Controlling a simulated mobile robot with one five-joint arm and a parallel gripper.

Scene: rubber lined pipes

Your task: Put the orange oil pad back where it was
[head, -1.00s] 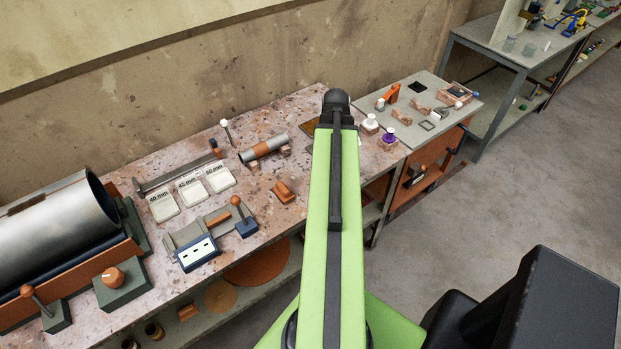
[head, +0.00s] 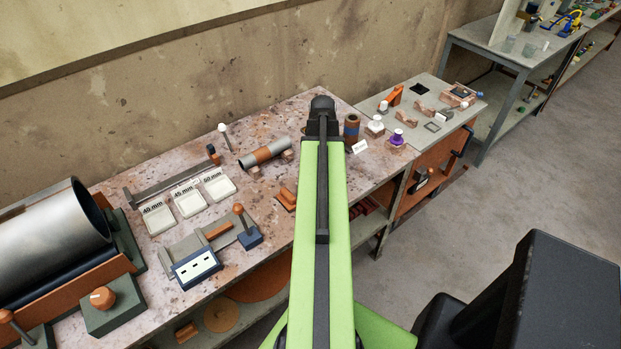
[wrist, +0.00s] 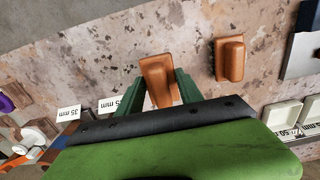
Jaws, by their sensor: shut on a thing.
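My gripper (wrist: 157,84) shows in the wrist view with its two green fingers shut on an orange block, which I take for the orange oil pad (wrist: 158,72). The pad is tilted a little and stands out past the fingers, over the speckled bench top (wrist: 110,52). I cannot tell whether it touches the bench. A second orange block (wrist: 230,58) with a darker base lies apart to the right; it also shows in the head view (head: 286,199). In the head view my arm hides the gripper and the held pad.
A two-tone cylinder (head: 351,128), a white-topped bottle (head: 375,126) and a purple item (head: 397,138) stand right of my arm. Bare bench surrounds the pad.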

